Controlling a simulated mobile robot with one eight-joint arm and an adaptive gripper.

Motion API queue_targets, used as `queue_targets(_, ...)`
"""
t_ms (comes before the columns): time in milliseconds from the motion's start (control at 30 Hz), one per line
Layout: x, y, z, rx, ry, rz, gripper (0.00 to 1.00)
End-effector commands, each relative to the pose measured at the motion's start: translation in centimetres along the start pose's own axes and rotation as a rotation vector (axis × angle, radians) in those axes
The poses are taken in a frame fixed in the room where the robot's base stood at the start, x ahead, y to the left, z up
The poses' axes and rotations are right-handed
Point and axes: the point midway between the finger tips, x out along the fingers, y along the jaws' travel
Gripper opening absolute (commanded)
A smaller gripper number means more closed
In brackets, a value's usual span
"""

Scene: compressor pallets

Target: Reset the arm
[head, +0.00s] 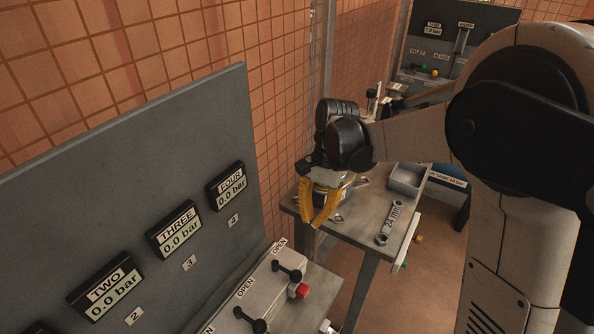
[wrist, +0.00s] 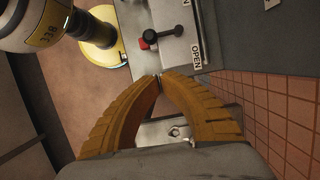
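My gripper (head: 314,224) hangs from the arm in the middle of the head view, fingers pointing down, in front of a small grey table. In the wrist view its two ribbed orange fingers (wrist: 160,76) curve together and their tips meet. Nothing shows held between them. My arm reaches in from the right of the head view, with its wrist at the centre.
A grey panel (head: 130,170) with pressure displays stands at left, above a valve bench with black levers (head: 287,271) and a red knob (head: 299,291). The table (head: 365,240) holds a 24 mm wrench (head: 389,223) and grey tray (head: 405,181). A tiled wall is behind.

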Motion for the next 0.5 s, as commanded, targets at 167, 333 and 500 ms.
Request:
queue_targets(167, -0.4, 0.3, 0.2, -0.013, 0.014, -0.009, 0.0)
queue_targets(333, -3.0, 2.7, 1.4, -0.104, 0.118, -0.068, 0.0)
queue_targets(500, -5.7, 6.7, 3.2, -0.263, 0.305, -0.136, 0.0)
